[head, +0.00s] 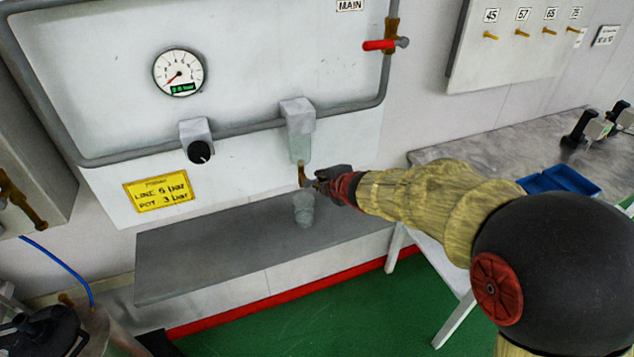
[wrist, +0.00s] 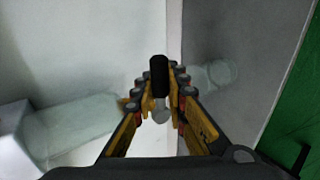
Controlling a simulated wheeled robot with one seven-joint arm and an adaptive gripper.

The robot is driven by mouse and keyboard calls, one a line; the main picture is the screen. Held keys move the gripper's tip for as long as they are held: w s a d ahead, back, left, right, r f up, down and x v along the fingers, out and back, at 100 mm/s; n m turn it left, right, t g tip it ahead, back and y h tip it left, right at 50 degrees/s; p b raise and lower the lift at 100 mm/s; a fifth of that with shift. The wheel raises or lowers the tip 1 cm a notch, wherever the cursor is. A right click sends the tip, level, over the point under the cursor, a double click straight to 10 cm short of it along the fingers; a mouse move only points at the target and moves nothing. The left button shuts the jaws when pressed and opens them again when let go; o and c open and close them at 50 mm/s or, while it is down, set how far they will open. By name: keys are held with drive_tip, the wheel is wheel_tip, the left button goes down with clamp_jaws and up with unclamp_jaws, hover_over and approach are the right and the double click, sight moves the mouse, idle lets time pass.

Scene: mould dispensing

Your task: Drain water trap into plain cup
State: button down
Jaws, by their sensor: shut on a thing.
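The water trap (head: 300,147) hangs from the grey pipe on the white panel, with a clear bowl and a small brass drain valve (head: 302,174) at its bottom. My gripper (head: 318,183) comes in from the right and is shut on the drain valve. In the wrist view, a black handle (wrist: 159,75) and a small metal part stand between the fingertips (wrist: 160,104). The trap bowl (wrist: 75,122) lies to the left there. A clear plain cup (head: 304,210) stands on the grey shelf below the trap, and it also shows in the wrist view (wrist: 219,73). I cannot tell any water level.
The grey shelf (head: 200,262) is otherwise bare. A pressure gauge (head: 179,73), a black regulator knob (head: 199,151) and a yellow sign (head: 158,192) are on the panel at left. A red-handled valve (head: 380,44) is above right. A table (head: 475,150) with a blue tray (head: 565,181) stands right.

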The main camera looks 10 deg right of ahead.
idle(0.3)
drive_tip(key=c, duration=1.8)
unclamp_jaws()
drive_tip(key=shift+o, duration=0.2)
drive_tip(key=v, duration=1.2)
